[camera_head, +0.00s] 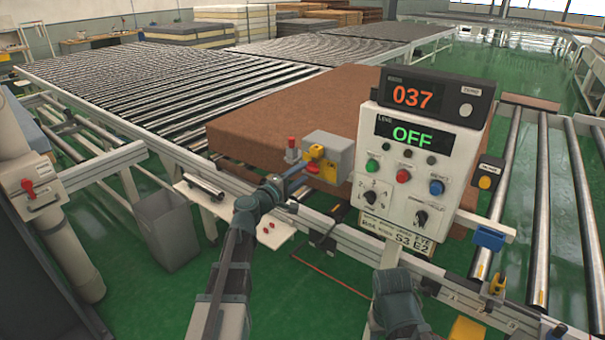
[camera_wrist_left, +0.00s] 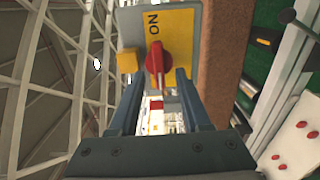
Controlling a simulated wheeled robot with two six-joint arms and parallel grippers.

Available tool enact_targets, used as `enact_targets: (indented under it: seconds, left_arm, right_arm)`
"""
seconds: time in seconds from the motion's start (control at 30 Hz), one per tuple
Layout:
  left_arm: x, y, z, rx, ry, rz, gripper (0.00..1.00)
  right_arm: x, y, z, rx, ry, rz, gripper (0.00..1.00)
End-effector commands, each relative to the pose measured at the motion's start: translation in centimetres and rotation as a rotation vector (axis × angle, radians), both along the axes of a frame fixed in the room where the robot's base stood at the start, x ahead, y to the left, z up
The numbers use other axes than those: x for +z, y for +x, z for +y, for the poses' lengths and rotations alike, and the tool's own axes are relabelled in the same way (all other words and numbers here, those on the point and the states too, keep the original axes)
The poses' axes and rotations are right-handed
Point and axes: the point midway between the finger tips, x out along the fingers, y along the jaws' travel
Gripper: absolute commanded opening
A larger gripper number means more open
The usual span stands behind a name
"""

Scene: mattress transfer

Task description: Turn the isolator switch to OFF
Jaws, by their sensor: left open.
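The isolator switch is a grey box (camera_head: 330,150) with a yellow plate and a red knob, mounted at the conveyor's near edge. In the left wrist view its red knob (camera_wrist_left: 157,62) points along the plate, beside the word ON on the yellow plate (camera_wrist_left: 178,30). My left gripper (camera_head: 300,178) is at the front of the box. In the left wrist view the open fingers (camera_wrist_left: 158,88) have the knob between their tips, with no clear contact. My right arm shows at the lower middle, but its gripper does not show.
A control panel (camera_head: 415,165) reading OFF and 037 stands right of the switch. A brown mattress (camera_head: 290,110) lies behind it on the roller conveyor (camera_head: 170,85). A grey bin (camera_head: 170,230) stands at the left. Another red-handled box (camera_head: 32,190) is on the left post.

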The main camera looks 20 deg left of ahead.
Motion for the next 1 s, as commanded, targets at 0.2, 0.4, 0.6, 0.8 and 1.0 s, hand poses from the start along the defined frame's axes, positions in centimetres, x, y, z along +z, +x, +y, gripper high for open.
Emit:
enact_targets:
  seconds: [0.2,0.4,0.6,0.8,1.0]
  left_arm:
    - [0.0,-4.8,1.4,0.002,0.000,0.000,0.47]
    - [0.0,-8.6,2.9,0.002,0.000,0.000,0.47]
    - [0.0,-11.1,3.9,0.002,0.000,0.000,0.47]
    - [0.0,-12.0,4.3,-0.001,0.000,0.000,0.47]
    - [0.0,-12.0,4.3,-0.001,0.000,0.000,0.47]
  right_arm:
    - [0.0,0.0,0.0,0.000,0.000,0.000,0.50]
    - [0.0,0.0,0.0,0.000,0.000,0.000,0.50]
    - [0.0,0.0,0.0,0.000,0.000,0.000,0.50]
    - [0.0,0.0,0.0,0.000,0.000,0.000,0.50]
    - [0.0,0.0,0.0,0.000,0.000,0.000,0.50]
